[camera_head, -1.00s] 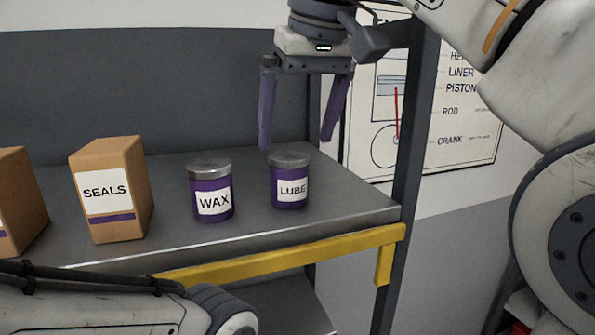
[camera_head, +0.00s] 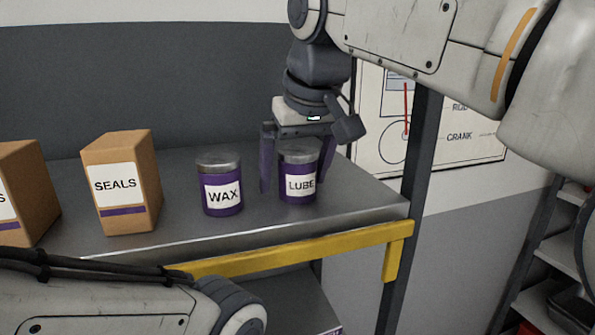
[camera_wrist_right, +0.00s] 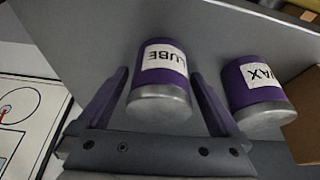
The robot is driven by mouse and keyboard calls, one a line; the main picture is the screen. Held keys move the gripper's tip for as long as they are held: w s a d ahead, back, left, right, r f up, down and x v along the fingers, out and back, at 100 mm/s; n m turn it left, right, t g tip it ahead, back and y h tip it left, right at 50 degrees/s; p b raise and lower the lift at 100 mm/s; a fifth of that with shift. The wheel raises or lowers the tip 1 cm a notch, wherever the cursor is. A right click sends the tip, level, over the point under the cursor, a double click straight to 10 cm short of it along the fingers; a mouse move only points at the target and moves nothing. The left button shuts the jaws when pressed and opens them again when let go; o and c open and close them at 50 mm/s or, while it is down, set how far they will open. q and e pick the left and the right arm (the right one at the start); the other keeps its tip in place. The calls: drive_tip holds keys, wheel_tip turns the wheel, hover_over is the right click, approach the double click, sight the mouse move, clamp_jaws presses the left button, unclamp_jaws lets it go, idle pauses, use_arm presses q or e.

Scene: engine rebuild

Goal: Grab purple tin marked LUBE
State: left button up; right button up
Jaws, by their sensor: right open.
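The purple tin marked LUBE (camera_head: 299,187) stands upright on the grey shelf, with a silver lid and a white label. It also shows in the right wrist view (camera_wrist_right: 160,76), between my right gripper's fingers. My right gripper (camera_head: 296,178) points down from above, open, with one purple finger on each side of the LUBE tin. In the right wrist view the fingers (camera_wrist_right: 160,95) are apart from the tin, with a gap on each side. My left gripper is out of view; only part of my left arm shows at the lower left.
A purple WAX tin (camera_head: 221,190) stands just left of the LUBE tin, close to my right gripper's left finger. A SEALS box (camera_head: 122,186) and another brown box (camera_head: 25,197) stand further left. A dark shelf post (camera_head: 415,190) rises on the right. The shelf (camera_head: 352,208) has a yellow front rail (camera_head: 290,252).

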clamp_jaws()
drive_tip(key=shift+r, duration=0.2)
